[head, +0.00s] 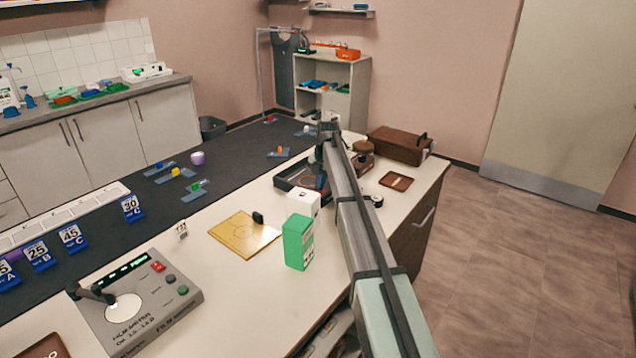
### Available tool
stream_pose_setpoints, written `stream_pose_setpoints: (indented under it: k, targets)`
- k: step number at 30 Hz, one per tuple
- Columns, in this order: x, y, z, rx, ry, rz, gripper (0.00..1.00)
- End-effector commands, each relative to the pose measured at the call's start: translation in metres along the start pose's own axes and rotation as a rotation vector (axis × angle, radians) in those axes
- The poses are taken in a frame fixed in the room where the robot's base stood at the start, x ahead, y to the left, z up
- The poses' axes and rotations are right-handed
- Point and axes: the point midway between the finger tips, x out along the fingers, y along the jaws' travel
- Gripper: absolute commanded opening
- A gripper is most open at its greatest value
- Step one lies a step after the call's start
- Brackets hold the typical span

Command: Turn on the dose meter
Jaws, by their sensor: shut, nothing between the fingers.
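No label that I can read says dose meter, so I cannot tell for sure which thing it is. A grey bench instrument (137,302) stands at the lower left of the counter. It has a dark display with green lit characters, a red button, green and dark buttons, a round pale plate and a black arm over it. My gripper (321,184) is shut and empty, far from the instrument. It points down over the right part of the counter, by a dark tray (291,178), and my arm partly hides it.
A green box (298,243) and a white box (303,203) stand beside my arm. A yellow plate (240,238) lies left of them. Blue number stands (72,239) line the dark strip. A brown case (398,146) is at the far right end. Floor is clear at right.

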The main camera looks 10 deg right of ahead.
Motion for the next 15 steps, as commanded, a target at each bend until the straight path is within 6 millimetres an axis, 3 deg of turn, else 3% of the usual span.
stream_pose_setpoints:
  k: [15]
  targets:
    - [-0.004,-0.0039,0.0002,0.0,-0.001,0.003,0.0]
